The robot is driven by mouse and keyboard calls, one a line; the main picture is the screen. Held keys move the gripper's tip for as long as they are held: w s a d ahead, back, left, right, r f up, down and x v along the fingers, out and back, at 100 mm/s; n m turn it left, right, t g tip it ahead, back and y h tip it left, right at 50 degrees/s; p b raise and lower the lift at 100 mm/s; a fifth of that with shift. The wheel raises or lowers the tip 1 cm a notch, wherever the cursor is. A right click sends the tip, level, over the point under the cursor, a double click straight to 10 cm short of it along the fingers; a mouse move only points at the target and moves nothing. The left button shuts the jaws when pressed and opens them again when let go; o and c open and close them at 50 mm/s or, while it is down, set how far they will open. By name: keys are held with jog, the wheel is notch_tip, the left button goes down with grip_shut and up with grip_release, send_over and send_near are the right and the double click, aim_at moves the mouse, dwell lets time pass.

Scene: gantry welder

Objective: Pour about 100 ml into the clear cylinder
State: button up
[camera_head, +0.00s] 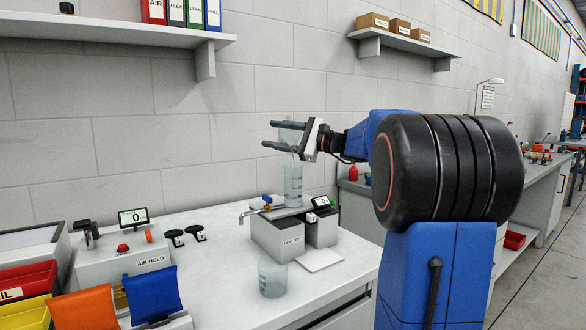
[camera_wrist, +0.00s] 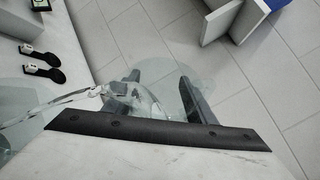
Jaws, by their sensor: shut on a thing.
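In the wrist view, the held vessel (camera_wrist: 152,97) shows between the dark fingers (camera_wrist: 160,82). No stream is clear to me.
A clear beaker (camera_head: 272,278) stands on the white bench in front. The air-hold unit (camera_head: 125,262) and coloured bins (camera_head: 28,290) are left.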

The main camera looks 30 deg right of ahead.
jog(key=shift+s+a+r+n+t+y, duration=0.1)
jog(key=shift+s+r+n+t+y, duration=0.1)
jog(key=shift+r+n, duration=0.2)
jog(key=shift+s+r+n+t+y, duration=0.1)
jog(key=shift+r+n+y, duration=0.15)
jog(key=shift+n, duration=0.25)
dwell(0.4)
jog(key=shift+w+d+f+m+g+h, duration=0.1)
jog(key=shift+w+f+m+g+h, duration=0.25)
jog(key=shift+m, duration=0.55)
jog(key=shift+w+d+f+m+g+h, duration=0.15)
jog(key=shift+f+m+g+h, duration=0.25)
jog(key=shift+m, duration=0.5)
jog(key=shift+w+d+f+m+g+h, duration=0.15)
jog(key=shift+w+f+m+g, duration=0.1)
jog(key=shift+f+m, duration=0.25)
jog(key=shift+w+f+m+g+h, duration=0.1)
jog(key=shift+w+f+m+g, duration=0.2)
jog(key=shift+f, duration=0.3)
jog(key=shift+w+d+f+m+g+h, duration=0.1)
jog(key=shift+w+f+m+g+h, duration=0.1)
jog(key=shift+f+m, duration=0.35)
